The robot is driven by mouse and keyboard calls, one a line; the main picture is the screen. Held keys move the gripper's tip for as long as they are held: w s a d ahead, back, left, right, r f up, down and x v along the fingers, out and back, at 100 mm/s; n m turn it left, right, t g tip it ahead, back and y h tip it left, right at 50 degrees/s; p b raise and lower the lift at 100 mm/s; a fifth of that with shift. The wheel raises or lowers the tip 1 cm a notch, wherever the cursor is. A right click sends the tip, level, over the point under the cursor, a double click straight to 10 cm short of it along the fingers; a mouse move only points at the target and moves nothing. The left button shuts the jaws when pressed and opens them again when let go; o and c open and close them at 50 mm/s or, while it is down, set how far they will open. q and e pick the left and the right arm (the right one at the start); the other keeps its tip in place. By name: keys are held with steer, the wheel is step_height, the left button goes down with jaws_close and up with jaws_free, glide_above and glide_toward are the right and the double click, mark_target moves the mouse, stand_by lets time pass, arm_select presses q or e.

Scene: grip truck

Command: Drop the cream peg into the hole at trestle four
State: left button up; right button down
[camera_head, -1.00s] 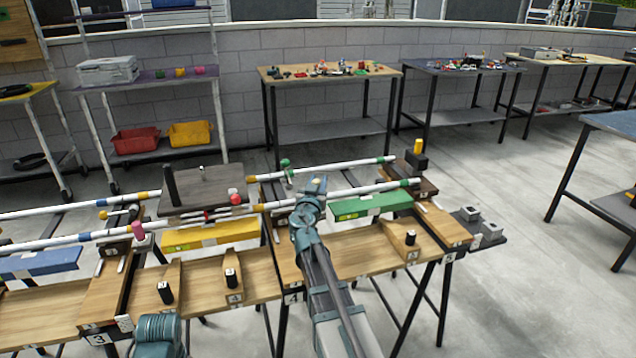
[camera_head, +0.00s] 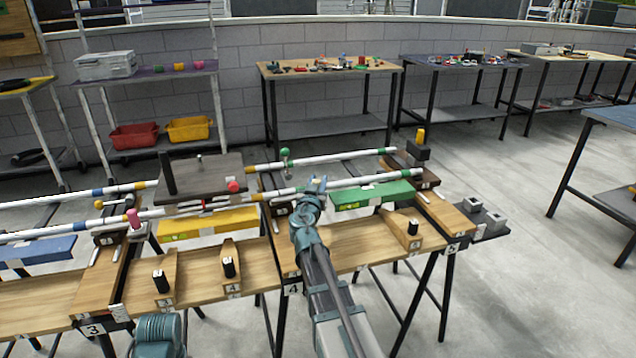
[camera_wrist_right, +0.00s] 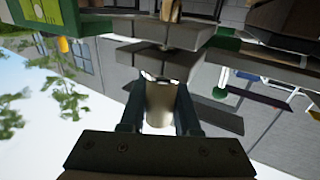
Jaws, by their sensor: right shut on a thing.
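The cream peg (camera_wrist_right: 160,104) is held between the two fingers of my right gripper (camera_wrist_right: 160,108) in the right wrist view. Its far end shows close to a grey block (camera_wrist_right: 158,60); I cannot tell whether they touch. In the head view my right gripper (camera_head: 318,184) is over the rails, above and a little right of trestle four (camera_head: 285,258), marked with a 4 plate (camera_head: 292,290). The peg is hard to make out there. The hole is hidden from view. My left gripper is not in view; only part of that arm shows at the bottom.
Two striped rails (camera_head: 345,185) run across the trestles. A dark flat truck (camera_head: 205,180) with a red knob stands on them, left of my gripper. A green bar (camera_head: 372,196) lies at right and a yellow bar (camera_head: 208,223) at left. A yellow peg (camera_head: 420,135) stands at trestle five.

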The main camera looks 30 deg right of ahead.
steer(key=c, duration=0.5)
jaws_free()
steer(key=shift+c, duration=0.2)
steer(key=v, duration=1.3)
steer(key=shift+s+a, duration=0.25)
steer(key=shift+a, duration=0.05)
